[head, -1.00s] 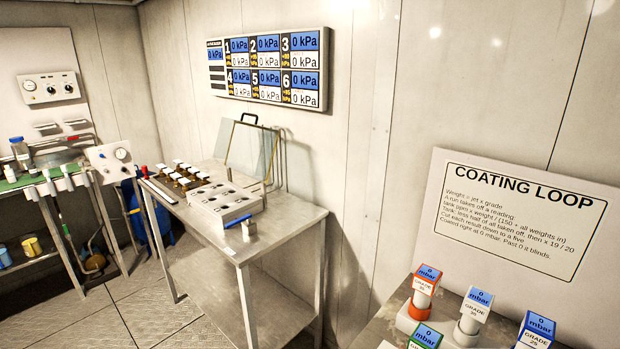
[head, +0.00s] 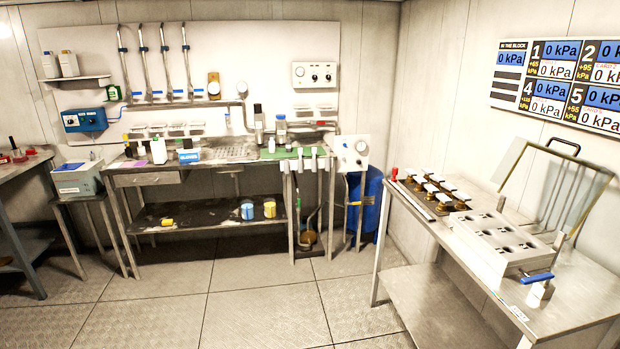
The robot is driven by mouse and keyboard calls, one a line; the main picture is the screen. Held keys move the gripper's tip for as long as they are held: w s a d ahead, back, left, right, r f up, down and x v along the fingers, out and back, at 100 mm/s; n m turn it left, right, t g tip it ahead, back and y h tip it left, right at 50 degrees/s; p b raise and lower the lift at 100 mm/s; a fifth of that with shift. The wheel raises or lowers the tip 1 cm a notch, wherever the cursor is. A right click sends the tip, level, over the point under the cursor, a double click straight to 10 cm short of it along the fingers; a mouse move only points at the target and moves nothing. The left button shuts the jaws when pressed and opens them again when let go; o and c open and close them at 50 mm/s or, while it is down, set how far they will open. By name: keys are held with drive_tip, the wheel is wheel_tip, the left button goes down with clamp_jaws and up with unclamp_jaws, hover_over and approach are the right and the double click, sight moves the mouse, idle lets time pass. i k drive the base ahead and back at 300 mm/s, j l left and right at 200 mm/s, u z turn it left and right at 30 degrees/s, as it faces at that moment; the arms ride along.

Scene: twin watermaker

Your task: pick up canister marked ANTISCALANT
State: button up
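No label reading ANTISCALANT is legible in the head view. Two pale canisters with dark caps, a left one (head: 49,66) and a right one (head: 68,63), stand upright on a small wall shelf (head: 75,79) at the upper left. Their markings are too small to read. A white bottle (head: 158,150) stands on the bench below, also unreadable. A blue tin (head: 247,211) and a yellow tin (head: 269,209) are on the bench's lower shelf. I cannot tell which of these, if any, is the canister. My gripper is not in view.
A steel bench (head: 215,165) stands along the back wall. A steel table (head: 560,290) with a valve block is at the right. A grey box on a stand (head: 76,180) and another table (head: 30,240) are at the left. The tiled floor (head: 240,300) between is clear.

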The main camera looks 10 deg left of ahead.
sight(158, 145)
drive_tip(key=i+j+u, duration=0.1)
drive_tip(key=i+u, duration=0.2)
drive_tip(key=i, duration=0.4)
drive_tip(key=i+u, duration=0.25)
drive_tip(key=i, duration=0.45)
drive_tip(key=i+l, duration=0.15)
drive_tip(key=i, duration=0.95)
drive_tip(key=i+l, duration=0.1)
drive_tip(key=i, duration=0.95)
